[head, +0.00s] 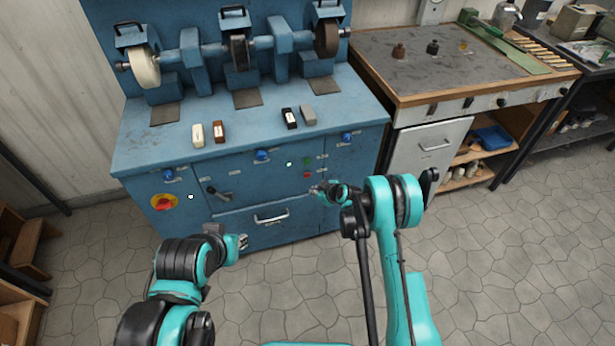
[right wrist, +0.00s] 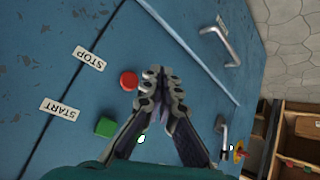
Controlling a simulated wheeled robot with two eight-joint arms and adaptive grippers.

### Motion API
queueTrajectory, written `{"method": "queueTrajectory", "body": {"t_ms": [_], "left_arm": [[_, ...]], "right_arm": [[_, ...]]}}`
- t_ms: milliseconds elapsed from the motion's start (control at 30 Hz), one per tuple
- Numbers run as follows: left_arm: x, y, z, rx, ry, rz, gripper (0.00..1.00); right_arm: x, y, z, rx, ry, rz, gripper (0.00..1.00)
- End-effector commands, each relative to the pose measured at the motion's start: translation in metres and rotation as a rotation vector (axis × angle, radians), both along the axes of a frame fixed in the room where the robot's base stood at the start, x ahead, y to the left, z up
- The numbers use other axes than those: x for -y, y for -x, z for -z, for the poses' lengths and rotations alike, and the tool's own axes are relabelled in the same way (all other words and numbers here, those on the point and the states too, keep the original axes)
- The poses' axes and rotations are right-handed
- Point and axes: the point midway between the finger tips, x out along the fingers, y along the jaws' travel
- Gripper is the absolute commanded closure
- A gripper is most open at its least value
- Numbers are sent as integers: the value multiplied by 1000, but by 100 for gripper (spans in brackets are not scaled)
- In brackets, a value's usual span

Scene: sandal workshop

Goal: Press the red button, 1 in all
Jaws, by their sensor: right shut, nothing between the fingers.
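The red button (right wrist: 129,80) is a small round knob on the blue cabinet front, beside a STOP label. In the head view the red button (head: 306,175) sits below a green one. My right gripper (right wrist: 160,75) is shut and empty, its fingertips just right of the red button in the wrist view; I cannot tell whether they touch the panel. In the head view my right gripper (head: 317,190) is just below and right of the button. My left gripper (head: 242,242) hangs low before the cabinet; its jaw opening is too small to make out.
The green button (right wrist: 105,127), beside a START label, is close to the red one. A bigger red knob on yellow (head: 164,202) is at the cabinet's left. A drawer handle (head: 271,218) is below. Grinding wheels and small blocks stand on the blue bench (head: 260,115).

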Motion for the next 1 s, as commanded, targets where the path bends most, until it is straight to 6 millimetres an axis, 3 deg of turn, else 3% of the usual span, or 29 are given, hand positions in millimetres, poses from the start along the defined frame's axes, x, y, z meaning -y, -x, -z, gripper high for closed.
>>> {"method": "queueTrajectory", "body": {"t_ms": [200,400,1000], "left_arm": [[0,0,0,0,0,0,74],[0,0,0,0,0,0,74],[0,0,0,0,0,0,74]], "right_arm": [[-9,-27,0,0,1,-1,100],[-13,-40,0,0,1,0,100],[-14,-43,0,0,1,0,100]]}}
